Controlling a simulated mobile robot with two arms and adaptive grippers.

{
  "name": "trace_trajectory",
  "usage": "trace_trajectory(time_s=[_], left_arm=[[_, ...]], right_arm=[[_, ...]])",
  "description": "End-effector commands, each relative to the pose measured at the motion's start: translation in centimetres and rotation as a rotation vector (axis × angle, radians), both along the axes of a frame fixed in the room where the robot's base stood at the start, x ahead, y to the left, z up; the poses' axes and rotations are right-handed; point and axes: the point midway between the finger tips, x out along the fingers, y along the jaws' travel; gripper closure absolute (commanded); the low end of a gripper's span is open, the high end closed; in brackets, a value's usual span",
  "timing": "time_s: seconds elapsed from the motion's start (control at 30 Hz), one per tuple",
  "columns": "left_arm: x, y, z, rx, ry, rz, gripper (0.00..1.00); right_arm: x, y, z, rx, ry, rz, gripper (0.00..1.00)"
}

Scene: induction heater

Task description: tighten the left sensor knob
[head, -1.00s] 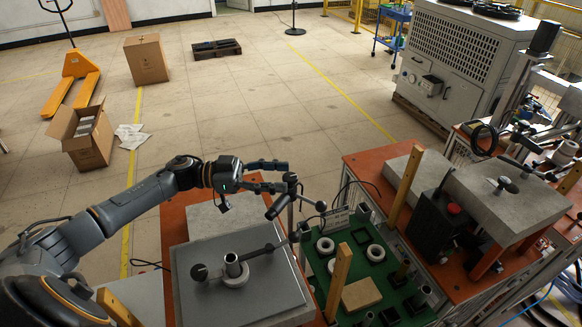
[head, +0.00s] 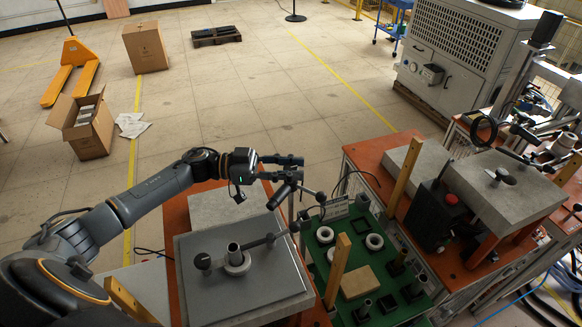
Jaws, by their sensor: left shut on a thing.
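The left sensor stand is a thin metal post (head: 291,208) with jointed rods at the right edge of a grey plate (head: 205,300). A black cylindrical piece (head: 279,196) is tilted near its top. My left gripper (head: 297,169) reaches in from the left at the top of this stand. Its two dark fingers are close together, shut on the left sensor knob, which they mostly hide. Whether the knob has turned cannot be seen. My right gripper is out of view.
A second station (head: 505,200) stands further right.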

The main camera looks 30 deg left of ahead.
Motion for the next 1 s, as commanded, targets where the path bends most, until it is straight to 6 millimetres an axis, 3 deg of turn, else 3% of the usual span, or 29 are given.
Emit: trace_trajectory(time_s=[0.27, 0.7, 1.0], left_arm=[[0.2, 0.1, -0.4, 0.003, -0.003, -0.074, 1.00], [0.3, 0.1, -0.6, 0.001, -0.007, -0.418, 1.00], [0.2, 0.0, -0.4, 0.000, -0.004, -0.638, 1.00]], right_arm=[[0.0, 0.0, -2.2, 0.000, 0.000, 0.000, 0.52], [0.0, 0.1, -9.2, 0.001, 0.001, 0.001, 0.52], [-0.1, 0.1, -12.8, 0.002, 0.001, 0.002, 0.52]])
